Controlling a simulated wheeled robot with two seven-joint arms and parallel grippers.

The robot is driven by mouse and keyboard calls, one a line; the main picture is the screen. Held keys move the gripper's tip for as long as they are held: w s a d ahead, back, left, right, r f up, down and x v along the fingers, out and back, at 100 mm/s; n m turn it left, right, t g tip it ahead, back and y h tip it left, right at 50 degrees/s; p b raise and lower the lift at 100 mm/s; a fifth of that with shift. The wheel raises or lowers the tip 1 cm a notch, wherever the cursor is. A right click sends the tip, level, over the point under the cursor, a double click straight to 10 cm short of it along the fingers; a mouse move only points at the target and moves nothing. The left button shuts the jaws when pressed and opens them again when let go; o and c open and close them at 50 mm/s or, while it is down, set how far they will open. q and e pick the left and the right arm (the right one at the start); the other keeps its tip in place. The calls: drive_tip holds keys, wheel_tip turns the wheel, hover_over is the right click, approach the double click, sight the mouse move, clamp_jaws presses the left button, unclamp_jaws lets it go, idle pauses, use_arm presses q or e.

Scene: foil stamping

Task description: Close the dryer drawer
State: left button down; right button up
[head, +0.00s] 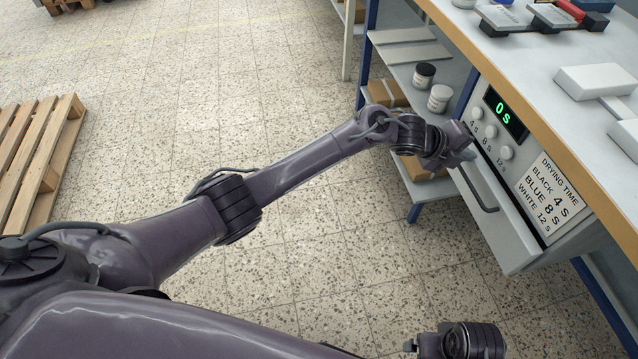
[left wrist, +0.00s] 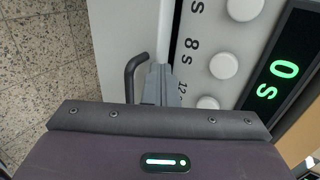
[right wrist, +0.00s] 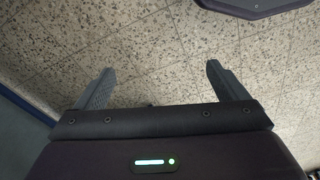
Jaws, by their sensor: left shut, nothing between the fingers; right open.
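The dryer drawer (head: 505,235) is the pale front with a dark bar handle (head: 478,190), below the dryer's control panel (head: 506,150). Its front stands out from the panel, with a dark gap along its top edge. My left gripper (head: 468,154) is shut and empty at the drawer's top edge, near the handle's upper end. In the left wrist view its fingertips (left wrist: 158,82) are beside the handle (left wrist: 134,75) and the drawer front (left wrist: 125,30); I cannot tell whether they touch. My right gripper (right wrist: 160,85) is open and empty above the floor.
The green display (head: 505,113) reads 0 s, with several round knobs and a drying-time label (head: 550,196) nearby. The workbench top (head: 525,60) overhangs the dryer. A shelf (head: 408,75) with two jars is behind my left gripper. A pallet (head: 40,155) lies at far left. The floor between is clear.

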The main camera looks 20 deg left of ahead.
use_arm(q)
drive_tip(key=shift+w+d, duration=0.35)
drive_tip(key=shift+d, duration=0.1)
use_arm(e)
drive_tip(key=shift+s+r, duration=0.2)
drive_tip(key=shift+r, duration=1)
